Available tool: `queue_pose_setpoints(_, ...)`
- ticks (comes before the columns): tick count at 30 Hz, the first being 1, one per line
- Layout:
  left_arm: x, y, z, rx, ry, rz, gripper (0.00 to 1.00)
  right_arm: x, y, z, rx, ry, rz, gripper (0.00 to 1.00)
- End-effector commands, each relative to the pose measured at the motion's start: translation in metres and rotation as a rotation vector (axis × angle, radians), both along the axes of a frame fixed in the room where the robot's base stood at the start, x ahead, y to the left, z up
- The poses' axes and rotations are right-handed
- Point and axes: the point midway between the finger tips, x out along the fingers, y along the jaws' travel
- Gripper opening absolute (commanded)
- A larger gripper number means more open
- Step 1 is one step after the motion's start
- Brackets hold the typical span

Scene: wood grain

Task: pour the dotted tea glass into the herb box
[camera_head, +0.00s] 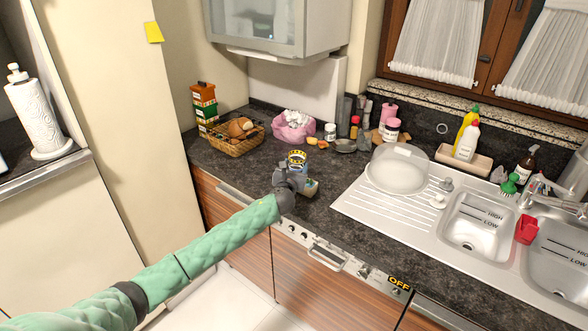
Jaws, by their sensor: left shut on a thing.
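My left gripper (289,178) is over the front edge of the dark counter, its arm coming in from the lower left. It is shut on the dotted tea glass (297,159), a small blue and yellow vessel just beyond the fingers. The glass looks roughly upright; its contents are too small to make out. A small box with a teal top (311,188), likely the herb box, sits on the counter just right of the gripper and is partly hidden by it. I cannot tell whether the glass touches the box. My right gripper is not in view.
A wicker basket (234,146) and a pink bag (294,128) stand behind to the left. Several jars and bottles line the wall. A clear dome (398,168) sits on the sink's drainboard to the right. Dark counter (335,180) is bare between the box and the drainboard.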

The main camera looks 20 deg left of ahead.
Motion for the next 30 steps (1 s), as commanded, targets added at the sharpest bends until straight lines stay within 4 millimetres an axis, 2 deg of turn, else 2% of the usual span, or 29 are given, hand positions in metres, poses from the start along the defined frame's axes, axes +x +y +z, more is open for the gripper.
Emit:
queue_pose_setpoints(1, 0.000, -0.003, -0.005, -0.045, -0.004, -0.001, 0.00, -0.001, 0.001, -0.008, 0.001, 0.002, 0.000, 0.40)
queue_pose_setpoints(4, 0.000, -0.005, -0.004, -0.102, -0.010, -0.001, 0.00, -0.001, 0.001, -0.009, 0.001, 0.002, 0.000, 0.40)
queue_pose_setpoints(13, 0.000, -0.004, 0.000, -0.106, -0.010, -0.001, 0.00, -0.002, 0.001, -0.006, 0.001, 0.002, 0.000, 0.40)
queue_pose_setpoints(30, 0.000, -0.004, 0.038, -0.106, -0.009, -0.001, 0.00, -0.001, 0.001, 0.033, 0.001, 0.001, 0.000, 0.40)
